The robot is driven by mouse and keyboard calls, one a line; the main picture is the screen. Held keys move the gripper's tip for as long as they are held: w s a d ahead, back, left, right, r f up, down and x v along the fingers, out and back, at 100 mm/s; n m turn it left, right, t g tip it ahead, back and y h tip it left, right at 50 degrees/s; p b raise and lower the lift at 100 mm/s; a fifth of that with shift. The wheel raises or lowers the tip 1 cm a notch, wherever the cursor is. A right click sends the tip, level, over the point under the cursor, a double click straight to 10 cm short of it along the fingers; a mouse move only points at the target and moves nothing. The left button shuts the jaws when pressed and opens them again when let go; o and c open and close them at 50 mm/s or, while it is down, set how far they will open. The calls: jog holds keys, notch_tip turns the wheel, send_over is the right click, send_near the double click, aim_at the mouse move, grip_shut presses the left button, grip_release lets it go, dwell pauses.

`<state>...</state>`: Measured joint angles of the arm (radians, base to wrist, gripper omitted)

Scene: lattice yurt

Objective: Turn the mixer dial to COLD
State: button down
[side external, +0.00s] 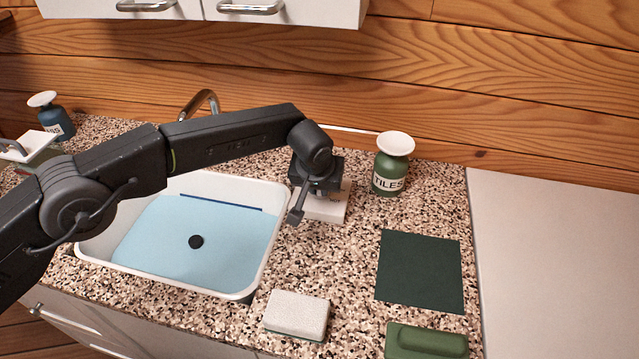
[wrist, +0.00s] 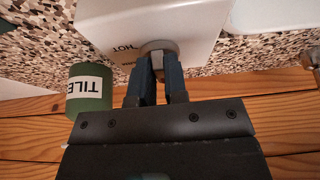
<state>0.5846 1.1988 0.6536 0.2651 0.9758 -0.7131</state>
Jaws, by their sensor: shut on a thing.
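The mixer is a white box (side external: 325,208) on the speckled counter, to the right of the sink, mostly behind my gripper (side external: 316,182). In the wrist view the white box (wrist: 150,18) fills the upper middle. Its round greyish dial (wrist: 158,47) shows between my two blue-grey fingers (wrist: 158,68), which are shut on it. The word HOT (wrist: 124,47) shows upside down on the box, left of the dial. I cannot see a COLD mark, and the dial's pointing direction cannot be told.
The white sink (side external: 262,255) with a pale blue bottom lies left of the mixer. A green TILES bottle (side external: 390,168) stands close to its right. A sponge (side external: 297,314), a dark green mat (side external: 419,270) and a green block (side external: 426,341) lie nearer the front.

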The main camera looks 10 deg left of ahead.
jog(key=c, duration=1.1)
grip_release()
jog(key=shift+c, duration=0.2)
jog(key=shift+r, duration=0.1)
jog(key=v, duration=1.3)
jog(key=shift+r, duration=0.25)
jog(key=shift+s, duration=0.1)
